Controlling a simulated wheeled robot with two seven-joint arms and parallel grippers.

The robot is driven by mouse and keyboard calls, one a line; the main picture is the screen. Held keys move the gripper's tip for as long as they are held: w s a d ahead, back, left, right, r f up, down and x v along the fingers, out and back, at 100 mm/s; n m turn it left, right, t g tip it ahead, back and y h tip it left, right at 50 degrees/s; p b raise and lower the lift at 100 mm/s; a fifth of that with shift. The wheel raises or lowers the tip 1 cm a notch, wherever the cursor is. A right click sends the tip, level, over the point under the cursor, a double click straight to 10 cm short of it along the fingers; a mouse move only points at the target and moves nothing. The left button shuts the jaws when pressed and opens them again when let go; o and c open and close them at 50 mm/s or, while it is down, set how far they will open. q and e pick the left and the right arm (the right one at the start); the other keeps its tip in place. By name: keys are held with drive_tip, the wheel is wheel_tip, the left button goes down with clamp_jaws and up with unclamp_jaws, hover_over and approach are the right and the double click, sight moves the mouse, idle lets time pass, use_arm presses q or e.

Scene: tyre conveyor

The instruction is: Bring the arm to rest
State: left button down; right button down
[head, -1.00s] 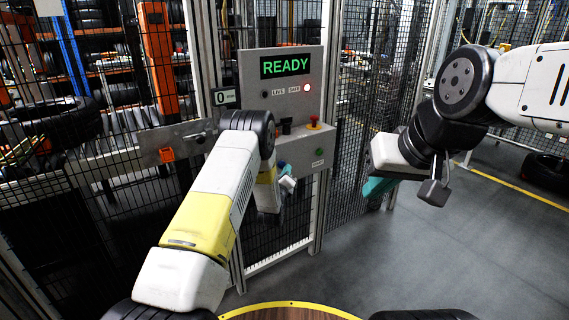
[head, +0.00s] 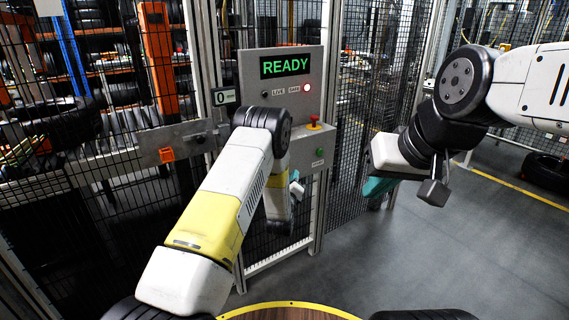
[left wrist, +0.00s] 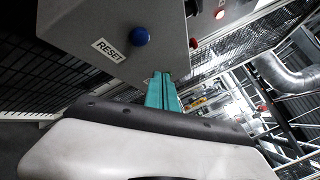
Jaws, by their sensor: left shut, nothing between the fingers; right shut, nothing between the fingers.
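My left arm reaches up in front of the control panel (head: 250,63) in the head view, and its wrist hides part of the panel's lower box. My left gripper (left wrist: 162,90) shows in the left wrist view as two teal fingers close together, shut and empty. They are below and right of the blue RESET button (left wrist: 140,36), and apart from it in the picture. In the head view, this gripper is mostly hidden behind the wrist. My right gripper (head: 378,187) is shut and empty at the right, over the open floor, with its teal fingers partly hidden.
A red knob (head: 314,121) and a green button (head: 320,152) are beside my left wrist. Mesh fencing (head: 365,120) stands behind.

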idle(0.4)
use_arm(q)
drive_tip(key=a+r+n+g+y, duration=0.1)
drive_tip(key=a+r+n+g, duration=0.1)
drive_tip(key=r+n, duration=0.35)
drive_tip(key=a+r+n+g, duration=0.1)
drive_tip(key=a+r+n, duration=0.15)
drive_tip(key=r, duration=0.55)
drive_tip(key=s+a+r+n+g, duration=0.3)
drive_tip(key=s+a+r+n, duration=0.3)
drive_tip(key=s+r, duration=0.4)
drive_tip(key=s+a+r+n+g, duration=0.1)
drive_tip(key=s+n, duration=0.3)
drive_tip(key=s, duration=0.7)
drive_tip(key=s+a+r+n+g, duration=0.1)
drive_tip(key=s+n+g, duration=0.2)
drive_tip(key=s, duration=0.9)
drive_tip(key=s+a+n+g, duration=0.2)
drive_tip(key=s+n, duration=0.4)
drive_tip(key=s, duration=0.6)
drive_tip(key=shift+r+n, duration=0.3)
drive_tip(key=shift+r, duration=0.1)
